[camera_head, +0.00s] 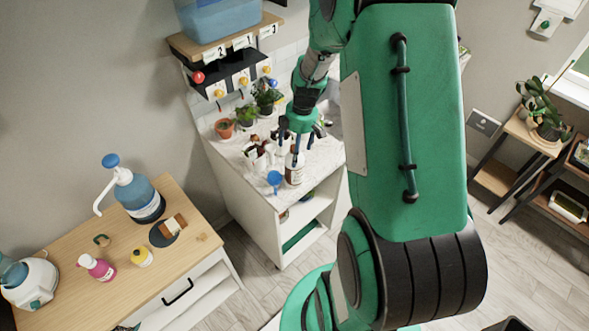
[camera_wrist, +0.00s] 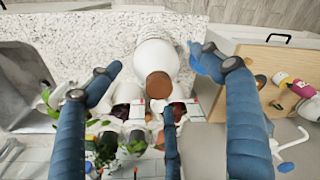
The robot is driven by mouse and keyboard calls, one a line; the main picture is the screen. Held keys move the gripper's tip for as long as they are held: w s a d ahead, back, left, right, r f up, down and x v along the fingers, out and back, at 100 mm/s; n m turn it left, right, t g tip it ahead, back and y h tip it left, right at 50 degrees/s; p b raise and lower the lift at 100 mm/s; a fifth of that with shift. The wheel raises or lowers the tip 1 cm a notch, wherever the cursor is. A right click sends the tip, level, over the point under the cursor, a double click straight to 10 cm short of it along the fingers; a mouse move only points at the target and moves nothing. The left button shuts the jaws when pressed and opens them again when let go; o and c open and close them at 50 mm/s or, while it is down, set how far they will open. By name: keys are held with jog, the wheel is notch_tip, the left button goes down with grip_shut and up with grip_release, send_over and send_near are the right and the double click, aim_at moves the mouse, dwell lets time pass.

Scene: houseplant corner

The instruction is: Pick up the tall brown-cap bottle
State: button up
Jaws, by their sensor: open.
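The tall bottle has a white body and a brown cap. In the wrist view the bottle (camera_wrist: 155,55) shows from above, its cap facing the camera, between the spread blue fingers of my gripper (camera_wrist: 155,82). The gripper is open, with a gap between each finger and the bottle. In the head view the bottle (camera_head: 293,174) stands near the front edge of the white counter, just below the fingers of my gripper (camera_head: 299,146). Its upper part is partly hidden by the fingers there.
A blue funnel-like item (camera_head: 274,179) stands close left of the bottle. Several small jars and packets crowd behind it, with potted plants (camera_head: 266,96) farther back. The speckled countertop (camera_wrist: 70,40) has a bare area beside the bottle. A wooden cabinet (camera_head: 70,285) stands at left.

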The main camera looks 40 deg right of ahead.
jog(key=shift+f, duration=0.35)
jog(key=f, duration=0.5)
jog(key=shift+w+a+f, duration=0.1)
jog(key=shift+w+a, duration=0.1)
jog(key=shift+w, duration=0.2)
jog(key=shift+c, duration=0.5)
jog(key=c, duration=1.9)
jog(key=shift+o, duration=0.2)
jog(key=shift+r, duration=5.1)
